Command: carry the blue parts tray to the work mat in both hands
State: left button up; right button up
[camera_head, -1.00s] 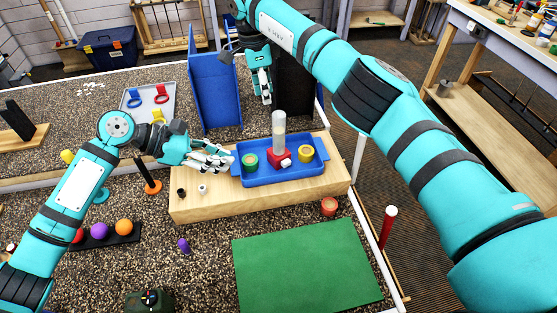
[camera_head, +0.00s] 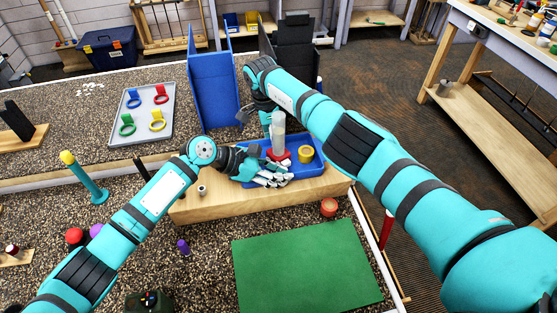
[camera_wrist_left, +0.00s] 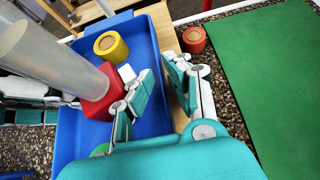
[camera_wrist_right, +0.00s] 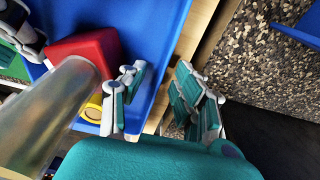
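The blue parts tray (camera_head: 320,158) sits on a wooden platform (camera_head: 205,211). It holds a red block (camera_wrist_right: 85,45) with a clear upright cylinder (camera_head: 278,130), and a yellow ring-topped piece (camera_head: 305,153). A sliver of green shows in the left wrist view (camera_wrist_left: 100,150). The green work mat (camera_head: 300,265) lies flat and bare in front. My left gripper (camera_head: 275,179) is at the tray's front side, its fingers (camera_wrist_left: 158,88) apart on either side of the wall. My right gripper (camera_head: 266,124) is at the back side, fingers (camera_wrist_right: 155,95) likewise apart; its tips are partly hidden in the head view.
A red cylinder (camera_head: 329,207) stands between platform and mat. A small white piece (camera_head: 202,190) is on the platform's left. A blue upright panel (camera_head: 213,88) stands behind. A purple piece (camera_head: 183,247) lies left of the mat. A grey tray (camera_head: 145,112) with colored rings is back left.

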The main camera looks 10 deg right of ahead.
pick_arm(q)
jog(key=shift+d+f, duration=0.15)
pick_arm(e)
jog(key=shift+f, duration=0.2)
pick_arm(q)
grip_shut()
pick_arm(e)
jog(key=c, duration=0.4)
grip_shut()
